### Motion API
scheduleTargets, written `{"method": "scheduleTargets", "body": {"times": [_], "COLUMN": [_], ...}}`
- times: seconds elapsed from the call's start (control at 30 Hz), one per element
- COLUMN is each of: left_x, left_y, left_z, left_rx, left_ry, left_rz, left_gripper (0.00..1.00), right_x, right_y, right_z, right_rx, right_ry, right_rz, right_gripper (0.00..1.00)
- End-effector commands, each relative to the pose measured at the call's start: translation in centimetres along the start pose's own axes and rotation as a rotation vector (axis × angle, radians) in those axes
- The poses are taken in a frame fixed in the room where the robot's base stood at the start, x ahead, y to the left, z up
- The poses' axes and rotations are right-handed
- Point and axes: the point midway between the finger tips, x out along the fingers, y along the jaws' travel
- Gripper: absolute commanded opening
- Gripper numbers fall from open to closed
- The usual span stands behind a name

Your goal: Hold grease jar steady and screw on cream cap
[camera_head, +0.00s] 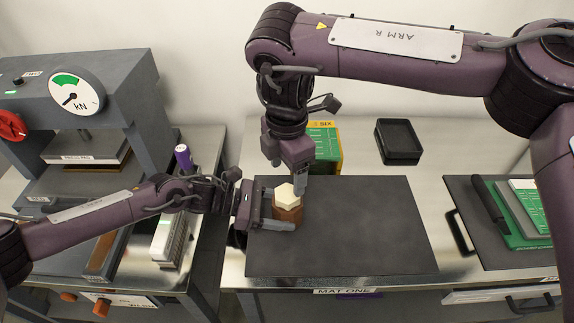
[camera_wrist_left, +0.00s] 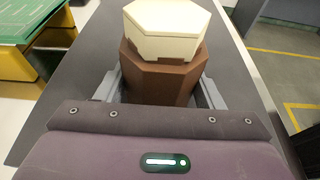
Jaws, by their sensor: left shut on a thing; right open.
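The grease jar (camera_head: 288,216) is a brown faceted jar standing upright near the left edge of the dark mat. The cream cap (camera_head: 285,197) is hexagonal and sits on top of the jar. In the left wrist view the cap (camera_wrist_left: 165,30) rests over the jar (camera_wrist_left: 160,75) and looks slightly tilted or turned against it. My left gripper (camera_head: 275,213) is shut around the jar's body from the left, its fingers on either side. My right gripper (camera_head: 289,184) points down from above, open, with its fingers around or just beside the cap; exact contact is unclear.
The dark mat (camera_head: 360,235) is clear to the right of the jar. A yellow-green box (camera_head: 325,146) and a black tray (camera_head: 398,142) stand behind. A grey press (camera_head: 85,100) is at left, a purple-topped bottle (camera_head: 184,158) beside it. A second board (camera_head: 485,235) with green items is right.

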Motion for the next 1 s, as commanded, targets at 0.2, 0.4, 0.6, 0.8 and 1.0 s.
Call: {"method": "scheduleTargets", "body": {"times": [0.2, 0.4, 0.6, 0.8, 1.0], "left_x": [0.0, 0.0, 0.0, 0.0, 0.0], "left_y": [0.0, 0.0, 0.0, 0.0, 0.0], "left_z": [0.0, 0.0, 0.0, 0.0, 0.0], "left_rx": [0.001, 0.001, 0.001, 0.001, 0.001], "left_ry": [0.0, 0.0, 0.0, -0.001, -0.001], "left_rz": [0.001, 0.001, 0.001, 0.0, 0.0], "left_gripper": [0.34, 0.34, 0.34, 0.34, 0.34], "right_x": [-2.4, -6.8, -10.3, -11.8, -12.0], "right_y": [0.1, 0.1, 0.1, 0.0, 0.0], "right_z": [0.1, 0.1, 0.0, 0.0, 0.0], "right_rx": [0.0, 0.0, 0.0, 0.0, 0.0], "right_ry": [-0.004, -0.006, -0.005, -0.001, 0.0], "right_rz": [0.005, 0.006, 0.003, 0.001, -0.001], "right_gripper": [0.7, 0.7, 0.7, 0.7, 0.7]}}
